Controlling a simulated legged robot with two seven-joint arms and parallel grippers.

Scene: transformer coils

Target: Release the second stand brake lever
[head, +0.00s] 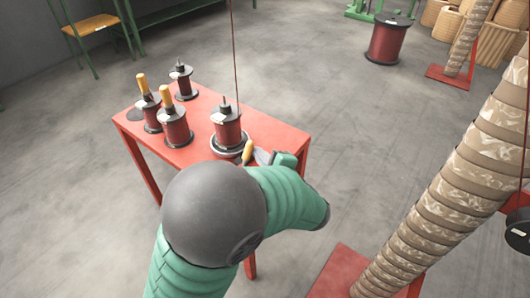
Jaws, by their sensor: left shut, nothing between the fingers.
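A red table (200,103) carries several stands with dark red wire spools. Two spools at the left, the rear one (151,113) and the front one (175,127), each have an upright yellow-handled brake lever, one (142,84) behind the other (167,96). The spool at the right (227,130) has a wire running up from it, and its yellow lever handle (248,152) leans low at its near right side. My left gripper (263,157) is shut and empty, right beside this low handle. Whether they touch cannot be told. My right gripper is not in view.
Another spool (183,82) without a visible yellow handle stands at the table's back. A tall wrapped coil (450,180) on a red base rises at the right. Open grey floor surrounds the table.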

